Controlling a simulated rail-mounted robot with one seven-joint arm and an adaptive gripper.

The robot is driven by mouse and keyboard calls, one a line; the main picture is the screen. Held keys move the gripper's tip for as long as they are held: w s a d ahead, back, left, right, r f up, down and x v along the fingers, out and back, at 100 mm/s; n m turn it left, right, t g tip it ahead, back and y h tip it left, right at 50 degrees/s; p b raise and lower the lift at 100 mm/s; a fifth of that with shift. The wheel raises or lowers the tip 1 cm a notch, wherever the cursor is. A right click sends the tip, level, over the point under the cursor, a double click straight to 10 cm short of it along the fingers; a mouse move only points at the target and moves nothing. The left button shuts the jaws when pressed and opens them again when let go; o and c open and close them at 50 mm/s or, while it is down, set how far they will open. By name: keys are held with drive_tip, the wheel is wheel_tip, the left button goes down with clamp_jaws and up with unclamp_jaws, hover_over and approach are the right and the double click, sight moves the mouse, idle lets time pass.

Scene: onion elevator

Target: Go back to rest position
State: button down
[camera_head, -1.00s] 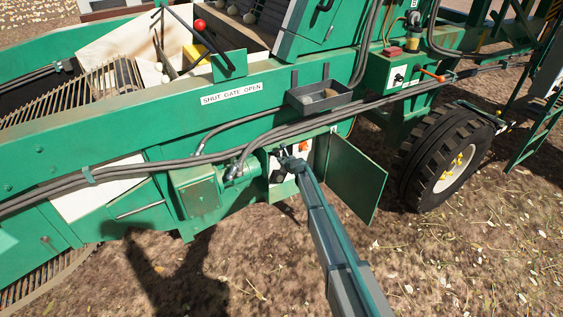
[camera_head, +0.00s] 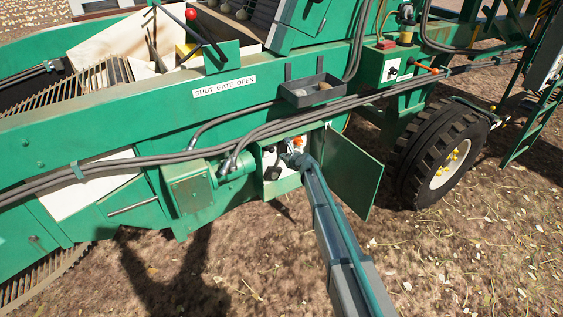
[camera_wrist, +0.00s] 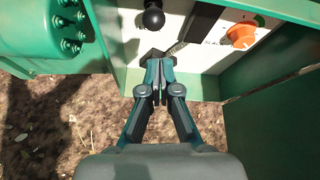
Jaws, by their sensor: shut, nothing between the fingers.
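My gripper (camera_wrist: 157,92) is shut and empty in the wrist view. Its fingertips are at the lower edge of an open green control box. In that view the box's white panel (camera_wrist: 187,45) carries a black ball knob (camera_wrist: 154,19), a dark lever and an orange dial (camera_wrist: 241,36). In the head view my arm reaches up from the bottom to the box (camera_head: 272,177), and my gripper (camera_head: 291,160) is small in front of it. The box's green door (camera_head: 351,173) stands open to the right of my arm. Whether the fingertips touch the box is unclear.
The green machine (camera_head: 130,115) fills the upper left, with hoses along its side and a grey tray (camera_head: 316,90) above the box. A large black tyre (camera_head: 433,152) stands at the right. Bare soil (camera_head: 440,255) lies open in front.

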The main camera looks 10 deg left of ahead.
drive_tip(key=shift+s+d+r, duration=0.15)
drive_tip(key=shift+s+r, duration=0.1)
drive_tip(key=shift+r, duration=0.1)
idle(0.3)
drive_tip(key=s+d+f+n+g+h, duration=0.1)
drive_tip(key=s+d+f+n+g, duration=0.25)
drive_tip(key=s+f+n, duration=0.6)
drive_tip(key=s+d+f+n+g+h, duration=0.1)
drive_tip(key=s+d+f+n+g, duration=0.3)
drive_tip(key=s, duration=1.1)
drive_tip(key=s+d+f+n+g+h, duration=0.15)
drive_tip(key=s+d+f+n, duration=0.35)
drive_tip(key=s+f+n, duration=0.5)
drive_tip(key=s+d+f+n+g+h, duration=0.1)
drive_tip(key=s+d, duration=0.4)
drive_tip(key=s, duration=0.9)
drive_tip(key=s+d+f+n+g+h, duration=0.1)
drive_tip(key=s+d+g, duration=0.3)
drive_tip(key=s, duration=1.1)
drive_tip(key=s+d+f+n+g+h, duration=0.1)
drive_tip(key=s+d+g, duration=0.2)
drive_tip(key=s, duration=1.1)
drive_tip(key=d, duration=0.3)
drive_tip(key=shift+s, duration=0.25)
